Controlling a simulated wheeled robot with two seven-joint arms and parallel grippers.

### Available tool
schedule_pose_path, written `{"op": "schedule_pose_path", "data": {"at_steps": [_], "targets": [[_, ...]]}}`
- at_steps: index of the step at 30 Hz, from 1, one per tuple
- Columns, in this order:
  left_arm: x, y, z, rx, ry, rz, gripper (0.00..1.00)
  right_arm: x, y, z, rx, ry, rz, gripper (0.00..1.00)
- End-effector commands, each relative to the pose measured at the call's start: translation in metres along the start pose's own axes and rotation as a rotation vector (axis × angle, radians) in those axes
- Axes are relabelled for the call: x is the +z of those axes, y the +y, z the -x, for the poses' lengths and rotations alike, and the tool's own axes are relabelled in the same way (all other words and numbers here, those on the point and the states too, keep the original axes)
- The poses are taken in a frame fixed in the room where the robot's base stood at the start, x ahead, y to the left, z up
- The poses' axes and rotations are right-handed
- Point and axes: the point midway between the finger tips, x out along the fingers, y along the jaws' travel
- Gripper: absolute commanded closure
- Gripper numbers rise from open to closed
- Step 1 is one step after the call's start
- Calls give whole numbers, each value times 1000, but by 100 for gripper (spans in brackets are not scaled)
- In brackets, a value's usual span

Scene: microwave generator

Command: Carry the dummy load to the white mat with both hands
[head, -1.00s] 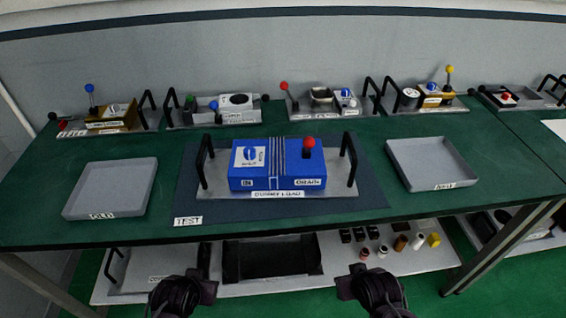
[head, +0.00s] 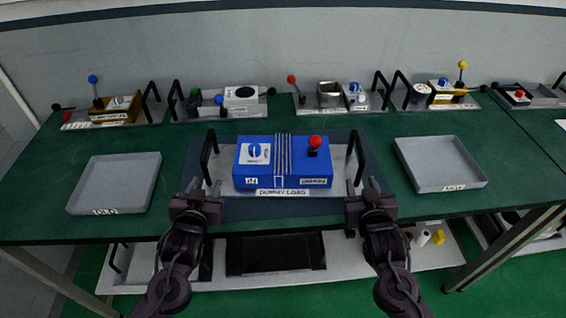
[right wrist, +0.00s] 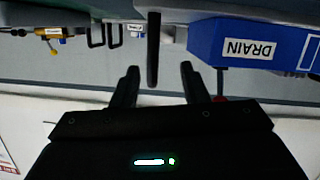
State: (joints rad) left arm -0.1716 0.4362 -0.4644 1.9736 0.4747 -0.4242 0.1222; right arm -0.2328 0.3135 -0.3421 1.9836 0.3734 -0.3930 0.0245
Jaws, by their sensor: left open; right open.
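The dummy load is a blue box (head: 284,162) with a red-knobbed lever on a grey tray, on a dark mat (head: 270,207) mid-bench. Upright black handles stand at its left (head: 209,155) and right (head: 351,158) ends. My left gripper (head: 201,188) is open, just in front of the left handle. My right gripper (head: 362,188) is open, just in front of the right handle. In the inverted right wrist view, the right handle (right wrist: 153,48) lines up between the open fingers (right wrist: 158,80), ahead of the tips. A white patch (head: 562,124) is cut off at the right edge; I cannot tell if it is the mat.
Empty grey trays stand at left (head: 115,183) and right (head: 441,163) on the green bench. A row of handled devices (head: 228,100) lines the back. A lower shelf (head: 210,280) shows below the front edge.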

Motion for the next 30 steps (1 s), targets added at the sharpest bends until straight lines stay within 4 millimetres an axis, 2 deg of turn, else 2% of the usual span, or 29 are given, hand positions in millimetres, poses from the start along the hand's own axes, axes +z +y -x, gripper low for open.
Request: {"op": "schedule_pose_path", "data": {"at_steps": [1, 6, 20, 30], "targets": [[-8, -6, -8, -13, 69, -22, 59, -9, 4, -8, 15, 68, 17, 60], [-26, -15, -16, -32, 214, -58, 59, -26, 12, -16, 43, 208, 48, 60], [-31, -17, -21, -35, 241, -64, 59, -31, 13, -22, 48, 235, 53, 60], [-43, -19, -68, -36, 241, -63, 59, -43, 15, -68, 48, 236, 52, 60]]}}
